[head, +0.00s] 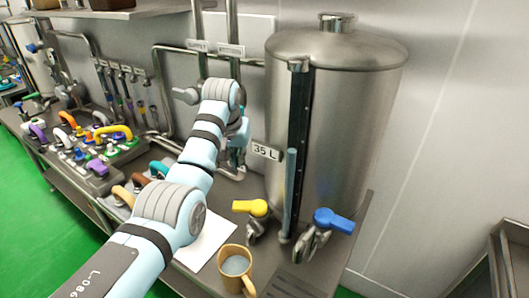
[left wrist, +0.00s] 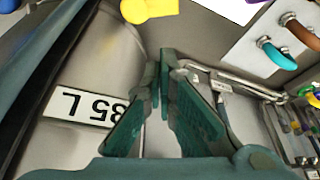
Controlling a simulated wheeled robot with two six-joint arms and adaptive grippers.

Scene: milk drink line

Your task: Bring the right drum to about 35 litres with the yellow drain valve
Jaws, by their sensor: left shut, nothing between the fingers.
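The right drum (head: 345,130) is a tall steel tank with a lid. A dark upright gauge strip (head: 299,120) runs down its front, with a pale blue column (head: 290,190) whose top is about level with the 35 L sign (head: 265,151). The yellow drain valve (head: 250,207) sits low on the front left, handle pointing left; its yellow handle shows in the left wrist view (left wrist: 150,8). My left gripper (left wrist: 161,70) is shut and empty, close to the sign (left wrist: 88,106). In the head view my own arm partly hides it. My right gripper is out of view.
A blue-handled valve (head: 334,221) is right of the yellow one. A tan mug (head: 249,280) with greyish liquid stands below the valves, by a white sheet (head: 205,243). Pipes and levers (head: 186,95) are behind my arm; coloured handles fill the bench at left.

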